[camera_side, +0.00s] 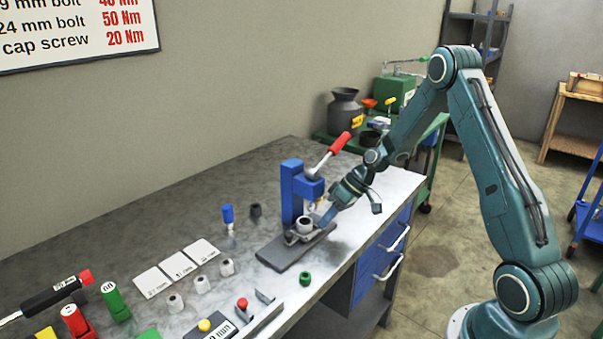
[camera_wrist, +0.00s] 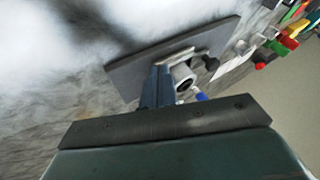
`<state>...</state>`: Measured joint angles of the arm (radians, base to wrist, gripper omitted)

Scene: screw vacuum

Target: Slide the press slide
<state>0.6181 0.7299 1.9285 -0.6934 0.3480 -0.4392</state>
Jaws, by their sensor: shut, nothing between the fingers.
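The press stands on the bench with a blue frame (camera_side: 291,190) and a lever with a red handle (camera_side: 339,143). Its dark grey base plate (camera_side: 280,254) lies flat and also shows in the wrist view (camera_wrist: 125,75). The press slide (camera_side: 297,239) sits on the plate and carries a pale cylindrical part (camera_side: 305,226); the slide also shows in the wrist view (camera_wrist: 208,60). My gripper (camera_side: 321,217) is shut and empty, low beside the slide on its right. In the wrist view its fingers (camera_wrist: 163,80) are close to the cylinder; contact cannot be told.
Several sockets (camera_side: 202,285) and three white cards (camera_side: 178,267) lie to the left on the bench. A green socket (camera_side: 305,279) stands near the front edge. A blue piece (camera_side: 228,213) stands behind. The bench front has blue drawers (camera_side: 368,279).

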